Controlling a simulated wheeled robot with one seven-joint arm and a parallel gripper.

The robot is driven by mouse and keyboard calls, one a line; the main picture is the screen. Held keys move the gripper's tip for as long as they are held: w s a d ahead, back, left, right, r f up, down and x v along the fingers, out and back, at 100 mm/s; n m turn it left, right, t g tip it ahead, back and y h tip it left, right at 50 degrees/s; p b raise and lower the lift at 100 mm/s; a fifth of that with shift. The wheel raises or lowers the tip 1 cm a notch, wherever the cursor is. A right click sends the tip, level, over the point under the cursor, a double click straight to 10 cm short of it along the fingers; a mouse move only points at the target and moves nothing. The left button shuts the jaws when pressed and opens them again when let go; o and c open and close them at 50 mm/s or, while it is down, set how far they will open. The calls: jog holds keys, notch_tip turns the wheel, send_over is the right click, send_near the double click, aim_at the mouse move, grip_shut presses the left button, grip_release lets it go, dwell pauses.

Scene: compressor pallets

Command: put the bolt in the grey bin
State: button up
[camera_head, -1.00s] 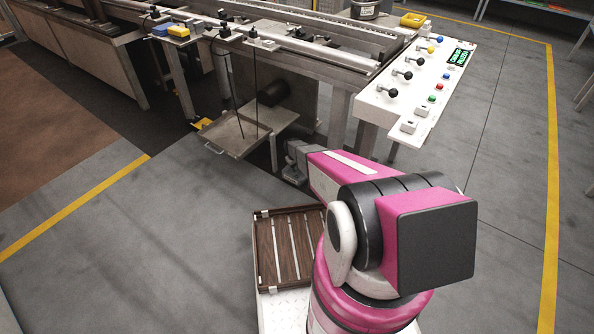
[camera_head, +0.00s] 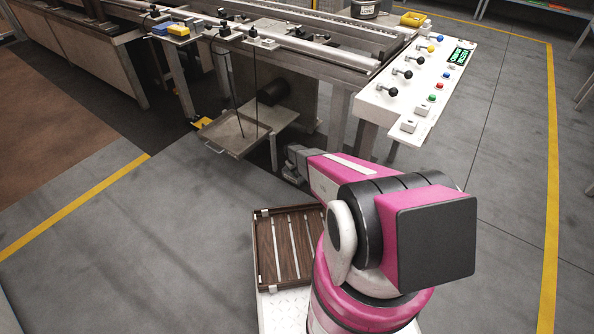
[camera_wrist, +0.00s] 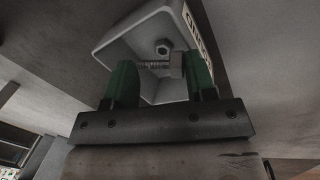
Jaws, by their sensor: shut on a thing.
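In the wrist view my gripper (camera_wrist: 160,80) has two green fingers, shut on the bolt (camera_wrist: 177,65). The bolt lies crosswise between the fingers, with a thicker grey end near the right finger and a thin threaded part to the left. Behind it is the open grey bin (camera_wrist: 112,50), pale inside, with a lettered label on its right side. The fingertips overlap the bin's opening in the picture; I cannot tell how deep they are. A hex nut-like piece (camera_wrist: 163,47) shows against the bin's inside. In the head view my arm hides the fingers and bolt.
A wooden slatted tray (camera_head: 262,250) sits beside my arm's base. A conveyor bench with a white control panel (camera_head: 378,103) stands ahead. A low metal tray (camera_head: 222,132) juts out under the bench. Grey floor (camera_head: 130,230) is clear at left.

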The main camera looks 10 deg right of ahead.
jog(key=o, duration=0.9)
jog(key=shift+r, duration=0.1)
notch_tip(320, 180, up, 12)
jog(key=a, duration=0.2)
jog(key=s+r+m, duration=0.1)
jog(key=s+r, duration=1)
jog(key=s+d+r+m+y, duration=0.1)
jog(key=s+r+m, duration=0.1)
jog(key=s+r, duration=0.9)
jog(key=s+d+r+m+y, duration=0.1)
jog(key=s+r, duration=1)
jog(key=r, duration=0.1)
jog(key=shift+s+d+r+m+g, duration=0.1)
jog(key=shift+s+d+m+g, duration=0.1)
jog(key=shift+m+g, duration=0.15)
